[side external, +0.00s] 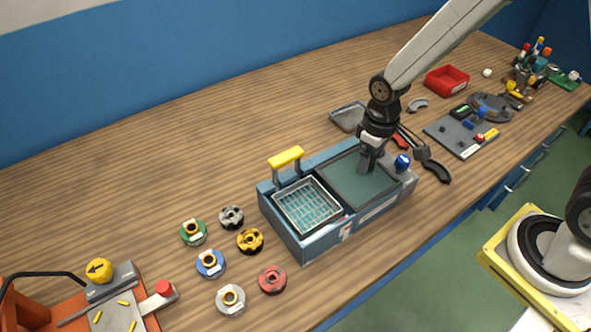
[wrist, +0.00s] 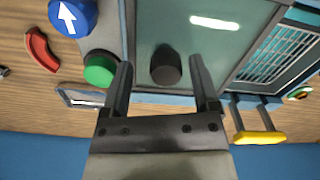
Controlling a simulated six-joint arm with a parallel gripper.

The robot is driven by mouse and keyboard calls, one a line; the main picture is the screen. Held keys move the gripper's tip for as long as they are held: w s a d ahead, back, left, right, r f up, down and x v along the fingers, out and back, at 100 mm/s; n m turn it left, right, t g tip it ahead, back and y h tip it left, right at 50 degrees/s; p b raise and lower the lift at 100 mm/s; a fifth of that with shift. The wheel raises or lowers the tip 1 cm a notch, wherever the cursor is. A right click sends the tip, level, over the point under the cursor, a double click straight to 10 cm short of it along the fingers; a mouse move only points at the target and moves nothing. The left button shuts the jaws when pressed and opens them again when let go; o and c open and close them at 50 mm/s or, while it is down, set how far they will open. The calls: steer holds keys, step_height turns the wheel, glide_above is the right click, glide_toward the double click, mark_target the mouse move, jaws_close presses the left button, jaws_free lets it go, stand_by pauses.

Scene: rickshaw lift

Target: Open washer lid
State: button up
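The washer (side external: 302,247) is a blue-grey box on the wooden table. Its lid (side external: 345,186) is a dark green, glassy panel, closed flat over the right compartment. In the wrist view the lid (wrist: 215,55) carries a round black knob (wrist: 166,68). My gripper (side external: 367,168) is low over the lid, pointing down. In the wrist view my gripper (wrist: 160,64) is open, with one finger on each side of the knob and visible gaps to it. In the side view the fingers hide the knob.
The left compartment holds a wire basket (side external: 306,205); a yellow handle (side external: 286,157) stands behind it. A blue arrow dial (side external: 402,162) sits at the washer's right end, with a green button (wrist: 100,68) nearby. Several colored rings, including a red one (side external: 272,279), lie to the left.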

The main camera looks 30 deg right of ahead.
mark_target(372, 158)
steer(key=shift+r, duration=0.15)
steer(key=shift+r, duration=3.8)
steer(key=shift+s, duration=0.1)
steer(key=s+d+f+m+t, duration=0.1)
steer(key=s+d+m+t, duration=0.1)
steer(key=s, duration=0.4)
steer(key=d+m, duration=0.1)
steer(key=d, duration=0.1)
steer(key=shift+s+d+f+t, duration=0.3)
steer(key=shift+d+f, duration=0.05)
